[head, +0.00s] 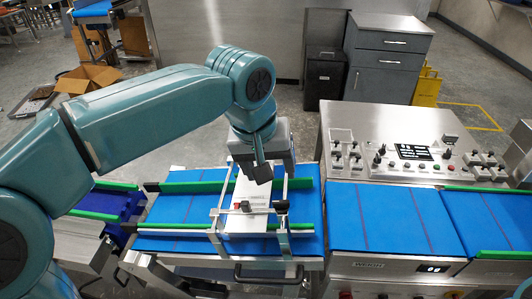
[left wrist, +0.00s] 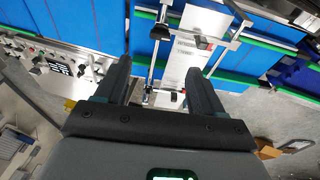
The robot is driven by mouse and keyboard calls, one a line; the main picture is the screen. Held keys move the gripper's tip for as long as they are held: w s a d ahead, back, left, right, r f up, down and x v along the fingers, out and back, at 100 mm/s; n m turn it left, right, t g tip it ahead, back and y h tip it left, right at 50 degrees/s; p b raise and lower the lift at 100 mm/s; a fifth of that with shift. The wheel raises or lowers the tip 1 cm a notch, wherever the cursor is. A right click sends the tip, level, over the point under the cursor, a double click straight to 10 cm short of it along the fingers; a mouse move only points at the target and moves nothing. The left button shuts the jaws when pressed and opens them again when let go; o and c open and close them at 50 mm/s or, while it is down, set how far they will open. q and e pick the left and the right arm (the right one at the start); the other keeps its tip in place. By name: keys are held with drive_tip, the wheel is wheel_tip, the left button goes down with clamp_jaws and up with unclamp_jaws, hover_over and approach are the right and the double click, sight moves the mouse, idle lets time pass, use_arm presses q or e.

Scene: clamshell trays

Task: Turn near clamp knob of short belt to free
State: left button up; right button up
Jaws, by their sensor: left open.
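The short belt (head: 180,243) is blue, with green side rails and a metal guide frame across it. A black knob (head: 281,207) sits at the right end of the frame's near crossbar. It also shows in the left wrist view (left wrist: 160,31). A small red and dark fitting (head: 241,206) sits left of it on the bar. My left gripper (head: 262,175) is above the frame's far part, pointing down, apart from the black knob. In the left wrist view its fingers (left wrist: 158,68) are spread with nothing gripped. The knob's turn position is too small to tell. My right gripper is not in view.
A dark handle (head: 268,277) sticks out in front of the short belt.

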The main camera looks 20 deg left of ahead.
use_arm(q)
drive_tip(key=shift+v, duration=1.8)
drive_tip(key=shift+s, duration=0.1)
